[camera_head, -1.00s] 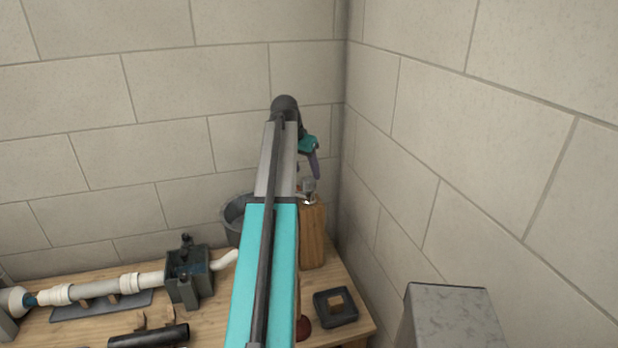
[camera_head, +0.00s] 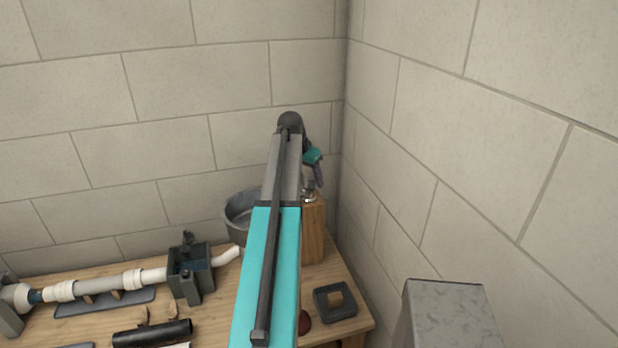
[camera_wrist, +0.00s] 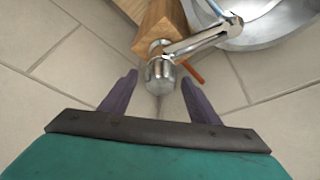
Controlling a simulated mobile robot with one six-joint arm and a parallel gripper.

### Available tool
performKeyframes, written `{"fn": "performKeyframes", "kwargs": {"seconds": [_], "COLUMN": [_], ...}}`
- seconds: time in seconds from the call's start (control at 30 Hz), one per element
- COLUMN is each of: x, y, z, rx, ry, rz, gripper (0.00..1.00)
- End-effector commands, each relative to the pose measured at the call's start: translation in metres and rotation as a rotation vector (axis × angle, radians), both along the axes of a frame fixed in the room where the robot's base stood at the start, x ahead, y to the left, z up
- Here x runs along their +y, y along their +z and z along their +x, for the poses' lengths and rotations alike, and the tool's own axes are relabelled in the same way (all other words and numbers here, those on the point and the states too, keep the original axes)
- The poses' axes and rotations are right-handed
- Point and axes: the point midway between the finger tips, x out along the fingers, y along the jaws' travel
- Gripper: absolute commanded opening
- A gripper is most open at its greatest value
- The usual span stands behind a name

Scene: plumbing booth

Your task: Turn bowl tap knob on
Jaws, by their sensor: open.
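The bowl tap shows in the wrist view as a chrome fitting with a rounded metal knob (camera_wrist: 160,72) and a spout (camera_wrist: 205,38) that reaches over the metal bowl (camera_wrist: 262,25). The tap is mounted on a wooden post (camera_wrist: 155,22). My gripper (camera_wrist: 160,95) is open, with its two purple fingers apart on either side of the knob's near end; I cannot tell whether they touch it. In the head view my gripper (camera_head: 318,175) is just above the tap (camera_head: 309,194) on top of the wooden post (camera_head: 313,230), and my arm hides part of the bowl (camera_head: 240,212).
An orange-red lever or rod (camera_wrist: 193,72) sticks out beside the knob. The workbench (camera_head: 225,300) holds white piping (camera_head: 100,287), a dark box (camera_head: 190,270), a black tube (camera_head: 152,333) and a square dark frame (camera_head: 335,301). Walls close in behind and right.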

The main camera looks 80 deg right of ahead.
Motion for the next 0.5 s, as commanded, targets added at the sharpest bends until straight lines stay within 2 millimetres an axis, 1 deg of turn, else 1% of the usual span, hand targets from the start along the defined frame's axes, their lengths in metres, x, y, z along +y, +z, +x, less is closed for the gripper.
{"fn": "performKeyframes", "kwargs": {"seconds": [0.03,0.27,0.5], "x": [0.0000,0.0002,-0.0002], "y": [0.0001,0.0002,-0.0008], "z": [0.0000,0.0001,0.0004], "rx": [0.000,0.000,0.001], "ry": [0.000,0.000,-0.023], "rz": [0.000,0.000,0.001], "gripper": [0.54,0.15,0.15]}}
